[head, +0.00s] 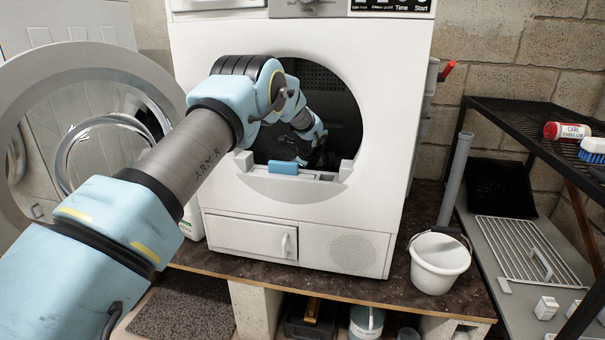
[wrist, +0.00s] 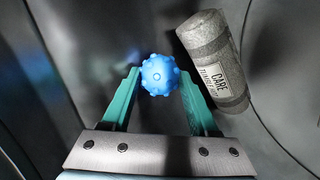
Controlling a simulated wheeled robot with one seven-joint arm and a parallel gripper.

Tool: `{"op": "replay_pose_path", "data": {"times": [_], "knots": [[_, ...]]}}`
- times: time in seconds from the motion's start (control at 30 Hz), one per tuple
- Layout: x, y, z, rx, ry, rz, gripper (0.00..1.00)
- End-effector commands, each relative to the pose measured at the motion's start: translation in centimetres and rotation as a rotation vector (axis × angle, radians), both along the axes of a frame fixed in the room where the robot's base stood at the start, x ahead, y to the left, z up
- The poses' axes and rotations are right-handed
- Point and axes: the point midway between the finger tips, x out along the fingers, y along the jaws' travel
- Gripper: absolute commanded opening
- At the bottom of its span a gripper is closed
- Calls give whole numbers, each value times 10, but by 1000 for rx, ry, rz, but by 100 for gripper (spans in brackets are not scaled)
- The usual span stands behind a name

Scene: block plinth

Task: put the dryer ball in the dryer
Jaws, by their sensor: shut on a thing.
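The white dryer (head: 393,150) stands with its round door (head: 75,75) swung open to the left. My arm reaches through its opening, and my gripper is inside the dark drum. In the wrist view, the blue knobbly dryer ball (wrist: 160,75) sits between the two green fingertips of my gripper (wrist: 160,80), which is shut on it. Smooth dark drum walls surround it. The ball cannot be made out in the head view, where the dark of the drum and my wrist hide it.
A grey rolled cloth with a care label (wrist: 212,60) lies in the drum just right of my gripper. A blue-handled part (head: 283,168) sits in the opening's lower lip. A white bucket (head: 439,265) stands right of the dryer, near a black rack (head: 510,115).

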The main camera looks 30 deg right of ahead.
Motion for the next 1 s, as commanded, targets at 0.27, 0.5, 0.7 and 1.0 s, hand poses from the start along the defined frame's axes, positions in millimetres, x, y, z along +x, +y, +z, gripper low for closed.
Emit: {"op": "replay_pose_path", "data": {"times": [0.27, 0.5, 0.7, 1.0], "knots": [[0, 0, -1, -1, 0, -1, 0], [0, 0, -1, -1, 0, -1, 73], [-1, -1, 3, -2, 0, -1, 73], [-28, 7, 46, -4, -1, -3, 73]]}}
